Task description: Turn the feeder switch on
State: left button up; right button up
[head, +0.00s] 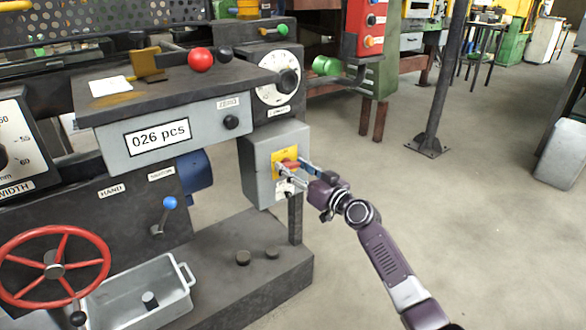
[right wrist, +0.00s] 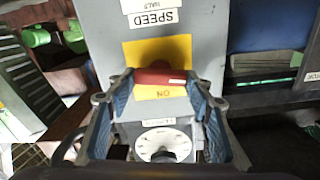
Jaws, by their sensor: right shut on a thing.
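The feeder switch has a red handle (head: 289,163) on a yellow plate (head: 279,157), on the front of a grey box (head: 262,150) on the machine. In the right wrist view, turned upside down, the red handle (right wrist: 160,76) lies crosswise on the yellow plate (right wrist: 158,50), with an "ON" mark beside it. My right gripper (head: 296,167) is at the switch, its blue-padded fingers on both ends of the handle in the right wrist view (right wrist: 160,82). It is shut on the handle. My left gripper is not in view.
A white dial (head: 278,78) is above the box. A counter panel (head: 157,137) reads "026 pcs". A red handwheel (head: 54,265), a blue-knobbed lever (head: 169,203) and a grey tray (head: 190,276) are at lower left. Open floor lies to the right, with a dark post (head: 440,85).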

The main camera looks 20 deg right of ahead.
jog(key=shift+m, duration=3.2)
jog(key=m+p, duration=0.1)
jog(key=m, duration=0.4)
jog(key=shift+d+f, duration=0.1)
jog(key=shift+f, duration=0.05)
jog(key=m+p, duration=0.1)
jog(key=m, duration=0.3)
jog(key=shift+f+p, duration=0.1)
jog(key=shift+p, duration=0.2)
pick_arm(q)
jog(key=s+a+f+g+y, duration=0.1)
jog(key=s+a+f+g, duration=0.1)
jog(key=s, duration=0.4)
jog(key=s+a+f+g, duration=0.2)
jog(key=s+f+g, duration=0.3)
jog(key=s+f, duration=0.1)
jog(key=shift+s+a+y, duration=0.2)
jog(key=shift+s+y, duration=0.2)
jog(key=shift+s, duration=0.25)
pick_arm(e)
jog(key=shift+m, duration=0.4)
